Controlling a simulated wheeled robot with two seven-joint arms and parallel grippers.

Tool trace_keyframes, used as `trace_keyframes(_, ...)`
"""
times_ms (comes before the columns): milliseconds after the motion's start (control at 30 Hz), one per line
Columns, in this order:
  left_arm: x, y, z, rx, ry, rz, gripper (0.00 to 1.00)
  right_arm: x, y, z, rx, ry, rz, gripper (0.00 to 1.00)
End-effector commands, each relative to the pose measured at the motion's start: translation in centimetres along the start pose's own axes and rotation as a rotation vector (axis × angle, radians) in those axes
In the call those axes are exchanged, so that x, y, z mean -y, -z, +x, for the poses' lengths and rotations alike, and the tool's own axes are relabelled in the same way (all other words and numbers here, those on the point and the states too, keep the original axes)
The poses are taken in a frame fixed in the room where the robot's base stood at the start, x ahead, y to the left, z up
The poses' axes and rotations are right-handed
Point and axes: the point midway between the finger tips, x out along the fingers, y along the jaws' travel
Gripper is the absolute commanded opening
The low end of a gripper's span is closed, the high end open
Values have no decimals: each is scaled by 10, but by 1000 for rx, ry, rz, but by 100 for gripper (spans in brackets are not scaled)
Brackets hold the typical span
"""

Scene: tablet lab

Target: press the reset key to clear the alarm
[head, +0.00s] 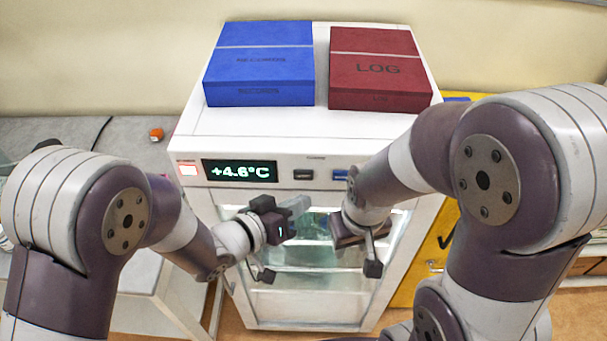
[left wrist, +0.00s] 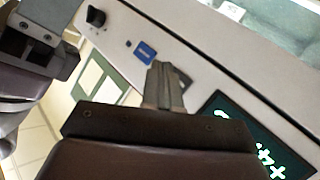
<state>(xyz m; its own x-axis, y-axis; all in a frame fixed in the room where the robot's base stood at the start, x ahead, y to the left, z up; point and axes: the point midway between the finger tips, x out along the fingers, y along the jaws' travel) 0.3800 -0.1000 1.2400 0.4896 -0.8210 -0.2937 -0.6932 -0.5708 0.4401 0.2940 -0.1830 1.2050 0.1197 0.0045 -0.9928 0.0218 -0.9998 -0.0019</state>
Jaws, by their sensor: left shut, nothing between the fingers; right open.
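The white cabinet's front panel carries a lit display (head: 239,171) reading +4.6°C, with a glowing red lamp (head: 189,169) to its left. To its right are a dark key (head: 303,174) and a blue key (head: 340,174). I cannot read which is the reset key. My left gripper (head: 299,205) is shut and empty, in front of the panel and below the keys in the head view. My right gripper (head: 354,250) is open, in front of the glass door.
A blue box (head: 260,75) and a dark red LOG box (head: 380,80) sit on the cabinet top. A black knob (left wrist: 96,17) is on the panel beyond the blue key. My right arm crosses the panel's right end. A yellow cabinet (head: 425,255) stands at the right.

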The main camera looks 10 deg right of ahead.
Motion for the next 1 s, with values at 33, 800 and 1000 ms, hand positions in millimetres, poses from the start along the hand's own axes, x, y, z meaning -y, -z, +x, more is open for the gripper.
trace_keyframes(33,4,3,4,0,1,0,0,0,0,0,0,0,0,43)
trace_keyframes(800,16,16,22,1,0,0,0,0,0,-1,0,0,0,43)
trace_keyframes(1000,16,16,22,1,0,0,0,0,0,-1,0,0,0,43)
